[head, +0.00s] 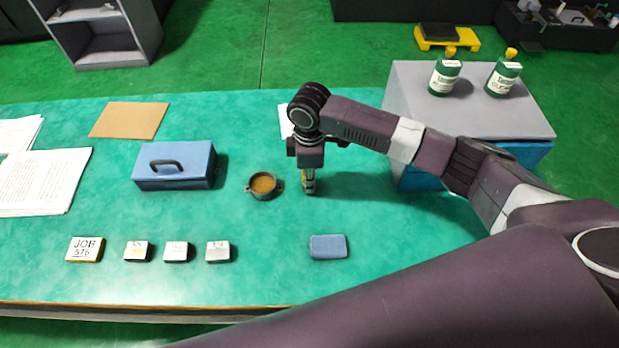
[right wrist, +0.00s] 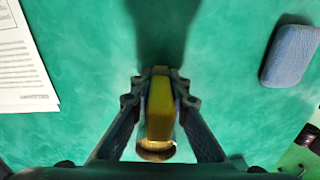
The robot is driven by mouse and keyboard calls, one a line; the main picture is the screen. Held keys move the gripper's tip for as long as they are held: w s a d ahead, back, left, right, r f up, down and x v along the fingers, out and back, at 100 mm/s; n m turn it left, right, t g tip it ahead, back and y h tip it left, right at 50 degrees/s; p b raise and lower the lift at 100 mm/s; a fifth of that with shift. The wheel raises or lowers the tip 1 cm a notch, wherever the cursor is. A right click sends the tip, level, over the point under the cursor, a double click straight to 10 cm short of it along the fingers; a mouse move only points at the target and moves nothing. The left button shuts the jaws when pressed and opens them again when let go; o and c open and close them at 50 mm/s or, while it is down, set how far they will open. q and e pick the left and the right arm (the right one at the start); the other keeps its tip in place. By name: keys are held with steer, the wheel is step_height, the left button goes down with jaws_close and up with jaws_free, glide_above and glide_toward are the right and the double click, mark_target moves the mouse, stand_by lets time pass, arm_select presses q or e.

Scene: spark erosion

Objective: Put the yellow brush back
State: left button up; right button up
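The yellow brush (right wrist: 160,108) is between the two fingers of my right gripper (right wrist: 160,90) in the right wrist view. The fingers touch it on both sides, so the gripper is shut on it. In the head view, my right gripper (head: 309,178) points down over the green table, just right of a small round pot. Only a little of the brush shows there, below the fingers. I cannot tell whether its lower end touches the table. My left gripper is not in view.
The pot (head: 263,196) has brownish contents. A blue toolbox (head: 175,180) stands to its left, a blue block (head: 328,247) in front. Small labelled blocks (head: 177,252) line the front left. A grey-topped cabinet (head: 470,125) with green bottles stands right. Papers (head: 42,182) lie far left.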

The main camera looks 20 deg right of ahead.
steer(key=o, duration=0.4)
steer(key=shift+o, duration=0.2)
step_height(320, 180, up, 12)
steer(key=shift+r+b, duration=0.2)
steer(key=shift+b, duration=0.6)
